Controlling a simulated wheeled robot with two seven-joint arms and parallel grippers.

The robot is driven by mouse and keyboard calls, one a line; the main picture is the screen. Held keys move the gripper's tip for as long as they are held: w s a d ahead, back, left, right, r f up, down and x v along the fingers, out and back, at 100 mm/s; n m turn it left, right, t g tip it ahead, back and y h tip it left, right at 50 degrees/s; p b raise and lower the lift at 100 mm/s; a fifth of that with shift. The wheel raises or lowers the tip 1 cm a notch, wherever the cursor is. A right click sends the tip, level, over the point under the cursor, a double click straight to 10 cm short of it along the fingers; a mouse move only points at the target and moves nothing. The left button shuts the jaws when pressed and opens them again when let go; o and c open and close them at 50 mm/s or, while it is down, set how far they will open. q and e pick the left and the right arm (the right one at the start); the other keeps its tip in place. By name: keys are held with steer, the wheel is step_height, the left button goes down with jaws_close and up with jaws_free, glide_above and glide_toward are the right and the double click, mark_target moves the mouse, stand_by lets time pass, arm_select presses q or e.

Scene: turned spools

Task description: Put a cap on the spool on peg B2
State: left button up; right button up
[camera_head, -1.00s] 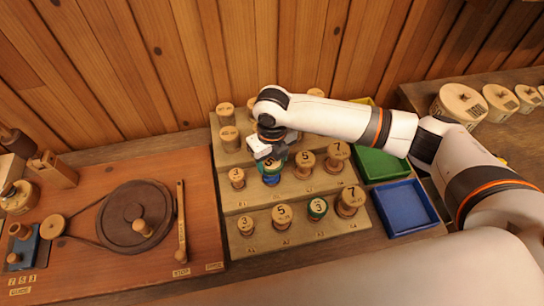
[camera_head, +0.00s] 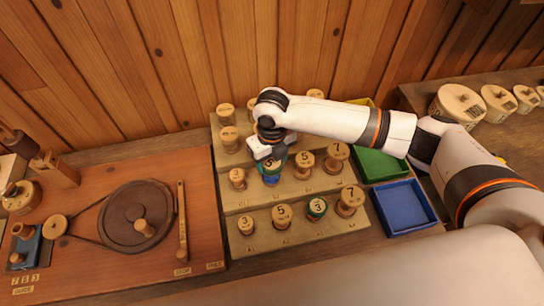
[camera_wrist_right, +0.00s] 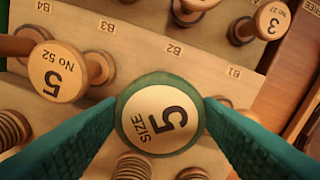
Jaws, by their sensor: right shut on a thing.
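My right gripper (camera_head: 271,166) is over the middle step of the spool rack, at peg B2. In the right wrist view its two green fingers (camera_wrist_right: 160,112) are shut on a round cap (camera_wrist_right: 158,118) with a green rim and a pale top marked "SIZE 5". In the head view the cap (camera_head: 270,168) sits low, with a blue band (camera_head: 271,180) below it. The spool on B2 is mostly hidden under the cap and fingers, so I cannot tell whether the cap touches it. The B2 label (camera_wrist_right: 173,50) shows beside the cap. My left gripper is not in view.
Spools stand close by: a small one (camera_head: 237,178) on the left and "5" (camera_head: 304,160) and "7" (camera_head: 337,152) on the right. Green (camera_head: 378,163) and blue (camera_head: 405,206) trays lie right of the rack.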

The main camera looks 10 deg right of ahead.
mark_target(272, 163)
steer(key=shift+f+b, duration=0.35)
steer(key=shift+f, duration=0.2)
stand_by(0.4)
steer(key=o, duration=0.7)
step_height(272, 163, up, 11)
steer(key=p, duration=1)
steer(key=shift+p, duration=0.3)
steer(key=shift+f, duration=0.1)
